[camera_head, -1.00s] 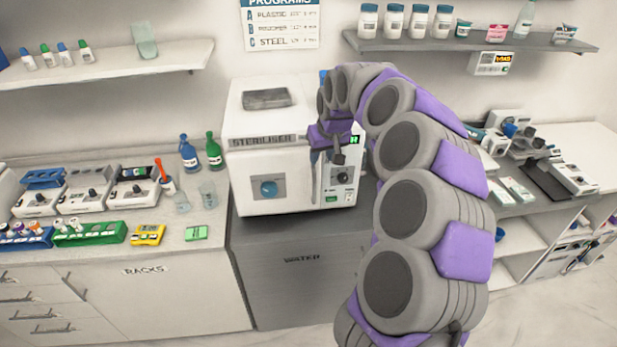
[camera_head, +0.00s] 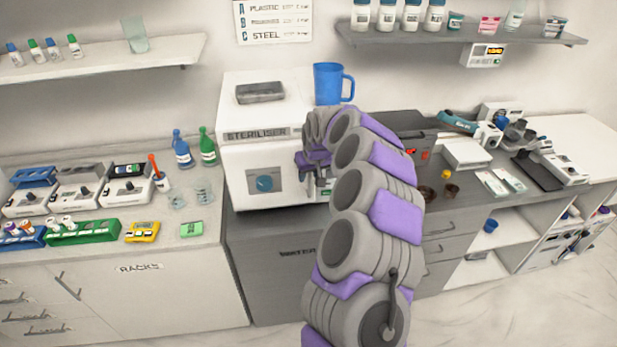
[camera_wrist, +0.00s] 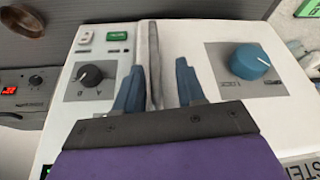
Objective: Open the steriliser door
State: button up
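The steriliser (camera_head: 238,168) is a white box with a name strip on its front; its door looks shut. Its front also fills much of the wrist view, with a blue dial (camera_wrist: 249,62) on the right and a black knob (camera_wrist: 91,76) on the left. A slim grey bar (camera_wrist: 153,50), apparently the door handle, stands out between those two panels. My gripper (camera_head: 321,182) is at the right part of the front. In the wrist view its two blue-grey fingers are apart, one on each side of the bar, which lies closer to the left finger. Contact is not clear.
A blue mug (camera_head: 328,84) and a grey tray (camera_head: 260,92) sit on top of the steriliser. Two bottles, blue (camera_head: 182,152) and green (camera_head: 207,147), stand left of it. Lab equipment (camera_head: 466,154) covers the right counter. Floor shows in front of the cabinets.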

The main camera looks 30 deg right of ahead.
jog(key=shift+x, duration=0.85)
jog(key=shift+w+d+f, duration=0.15)
jog(key=shift+d+f, duration=0.1)
jog(key=shift+d, duration=0.25)
jog(key=shift+a, duration=0.3)
jog(key=c, duration=0.5)
jog(key=shift+d, duration=0.1)
grip_shut()
